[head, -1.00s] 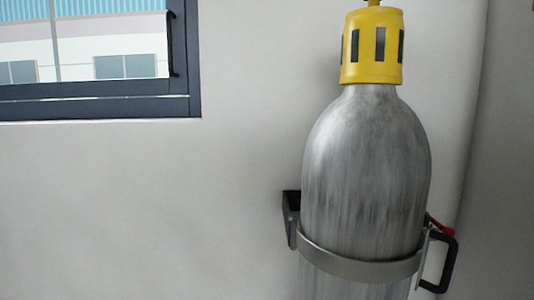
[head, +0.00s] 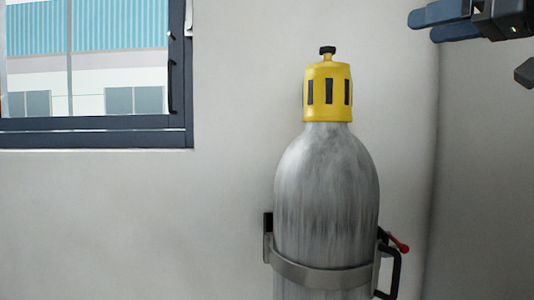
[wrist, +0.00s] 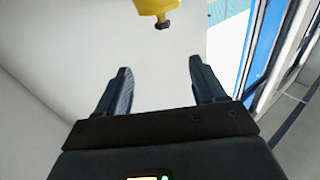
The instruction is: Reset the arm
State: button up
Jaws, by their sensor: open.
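My gripper (wrist: 159,88) is open and empty in the wrist view, its two dark blue fingers spread apart with pale wall beyond them. In the head view my gripper (head: 430,26) shows at the top right, high and to the right of the gas cylinder. The grey metal cylinder (head: 325,200) stands upright against the wall with a yellow cap (head: 328,90) and a dark knob on top. The cap also shows upside down at the top of the wrist view (wrist: 157,6). The gripper is apart from the cylinder.
A metal band (head: 318,276) holds the cylinder to the wall, with a black handle and red lever (head: 399,245) at its right. A dark-framed window (head: 95,138) is at the upper left. The wall between window and cylinder is bare. A wall corner is at the right.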

jog(key=w+f+m+t+h, duration=0.1)
jog(key=w+f+m+h, duration=0.15)
jog(key=f, duration=0.95)
jog(key=w+f+m+t+h, duration=0.15)
jog(key=f+m, duration=0.25)
jog(key=f, duration=0.9)
jog(key=s+f+m+h, duration=0.15)
jog(key=s+f, duration=0.25)
jog(key=f, duration=0.6)
jog(key=s+f+m+h, duration=0.15)
jog(key=s+f, duration=0.25)
jog(key=f, duration=0.6)
jog(key=s+a+f+g+h, duration=0.1)
jog(key=s+f+h, duration=0.1)
jog(key=s+f, duration=0.6)
jog(key=s+a+f+g+h, duration=0.15)
jog(key=s+f, duration=0.35)
jog(key=s, duration=0.6)
jog(key=s+a+r+n, duration=0.1)
jog(key=s+a+n, duration=0.1)
jog(key=s, duration=1.9)
jog(key=shift+r+n+g, duration=0.3)
jog(key=shift+n+g, duration=0.1)
jog(key=shift+n, duration=0.25)
jog(key=shift+d, duration=0.1)
